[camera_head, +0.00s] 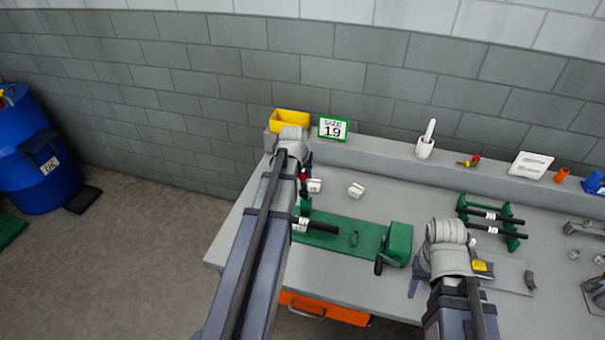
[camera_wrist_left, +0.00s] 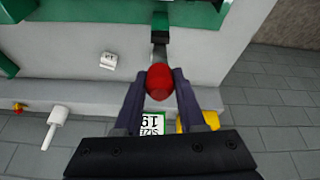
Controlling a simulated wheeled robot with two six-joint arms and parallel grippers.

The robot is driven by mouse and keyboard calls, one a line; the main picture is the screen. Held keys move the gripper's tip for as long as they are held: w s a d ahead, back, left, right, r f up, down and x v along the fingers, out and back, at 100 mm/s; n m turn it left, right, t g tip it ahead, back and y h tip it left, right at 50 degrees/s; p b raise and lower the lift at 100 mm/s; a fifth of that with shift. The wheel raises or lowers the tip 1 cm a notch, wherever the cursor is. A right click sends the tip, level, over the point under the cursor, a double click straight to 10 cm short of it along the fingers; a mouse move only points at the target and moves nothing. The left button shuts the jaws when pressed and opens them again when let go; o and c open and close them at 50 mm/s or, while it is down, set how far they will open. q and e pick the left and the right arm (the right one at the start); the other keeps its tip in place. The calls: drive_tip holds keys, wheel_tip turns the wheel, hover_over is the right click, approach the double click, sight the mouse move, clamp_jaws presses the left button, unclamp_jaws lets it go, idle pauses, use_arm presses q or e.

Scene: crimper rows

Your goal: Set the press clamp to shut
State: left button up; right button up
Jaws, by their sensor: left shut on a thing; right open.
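The green press clamp (camera_head: 335,240) lies on the grey bench, with a green block (camera_head: 397,243) at its right end. Its lever, a dark bar, ends in a red knob (camera_wrist_left: 159,80). My left gripper (camera_wrist_left: 161,85) is shut on the red knob, one finger on each side. In the head view the knob (camera_head: 303,177) shows only partly behind my left arm, and that arm hides the clamp's left end. My right gripper (camera_head: 415,286) is open, low over the bench right of the clamp; its fingers are mostly hidden by its wrist.
A yellow bin (camera_head: 289,116) and a size 19 sign (camera_head: 333,128) stand on the back ledge. Small white labelled blocks (camera_head: 356,190) lie behind the clamp. A green rack with dark rods (camera_head: 490,218) stands at right. An orange drawer (camera_head: 325,309) is under the bench's front.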

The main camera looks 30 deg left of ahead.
use_arm(q)
clamp_jaws()
idle(0.9)
